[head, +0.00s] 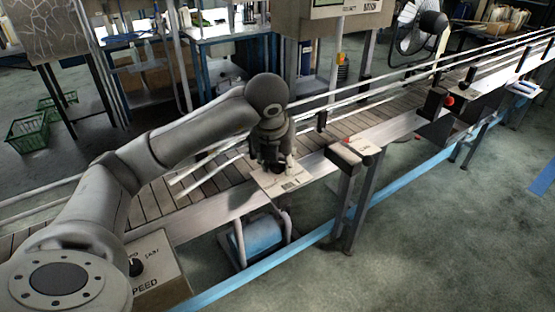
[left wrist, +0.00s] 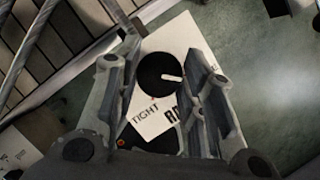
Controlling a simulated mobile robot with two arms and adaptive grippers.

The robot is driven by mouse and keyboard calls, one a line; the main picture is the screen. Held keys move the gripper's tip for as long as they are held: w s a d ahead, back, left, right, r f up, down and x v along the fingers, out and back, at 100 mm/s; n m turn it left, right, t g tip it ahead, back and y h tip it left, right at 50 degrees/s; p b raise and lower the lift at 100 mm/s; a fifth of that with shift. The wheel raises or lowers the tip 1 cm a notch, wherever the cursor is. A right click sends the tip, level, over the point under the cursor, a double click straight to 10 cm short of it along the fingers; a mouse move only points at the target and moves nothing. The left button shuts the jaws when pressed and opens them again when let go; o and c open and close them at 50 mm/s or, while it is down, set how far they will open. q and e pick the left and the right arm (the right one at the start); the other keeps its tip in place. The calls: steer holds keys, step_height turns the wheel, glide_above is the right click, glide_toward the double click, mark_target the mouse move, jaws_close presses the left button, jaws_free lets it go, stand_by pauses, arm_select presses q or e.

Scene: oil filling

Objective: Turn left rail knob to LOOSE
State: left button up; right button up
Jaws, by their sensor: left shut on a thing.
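The rail knob (left wrist: 157,72) is a round black disc with a white pointer mark toward its right side in the left wrist view. It sits on a white plate (left wrist: 180,40), which also shows in the head view (head: 301,168) at the conveyor's near edge. The word TIGHT is printed below left of the knob; the word LOOSE cannot be made out. My left gripper (head: 279,163) reaches down over the plate, its fingers on either side of the knob (left wrist: 160,85), shut on it. In the head view the gripper mostly hides the knob. My right gripper is out of view.
The slatted conveyor (head: 215,178) and its white guide rails run behind the plate. A speed box (head: 160,268) with a black knob stands at lower left. Open floor lies at right.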

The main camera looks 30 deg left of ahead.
arm_select(q)
steer(key=o, duration=1)
steer(key=shift+r, duration=0.1)
steer(key=v, duration=1.2)
steer(key=shift+s, duration=0.15)
